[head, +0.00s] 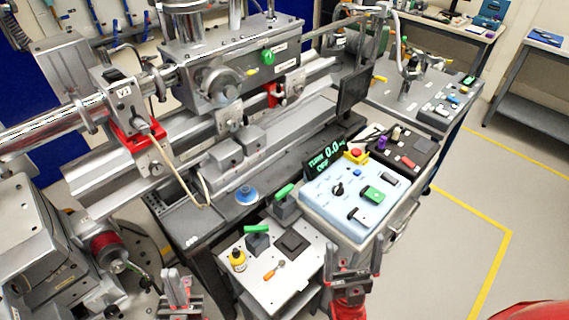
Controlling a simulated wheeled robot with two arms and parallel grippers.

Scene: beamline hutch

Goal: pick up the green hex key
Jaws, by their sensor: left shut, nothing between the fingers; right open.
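Two green-handled pieces stand at the small white-topped cart (305,262): a front green piece (256,228) on a dark block, and a rear green piece (284,190) on another dark block. They are too small for me to tell which is the hex key. My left gripper (178,275) is shut and empty, low in the picture, left of the cart and apart from both pieces. My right gripper (354,254) is open and empty, at the cart's right side, below the light blue control panel (318,202). Neither gripper touches a green piece.
The cart also bears a yellow bottle (239,261), an orange-handled tool (274,269) and a dark square pad (292,242). The control panel carries a red button (357,152) and a green switch (372,194). Beamline equipment (215,65) fills the back left.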

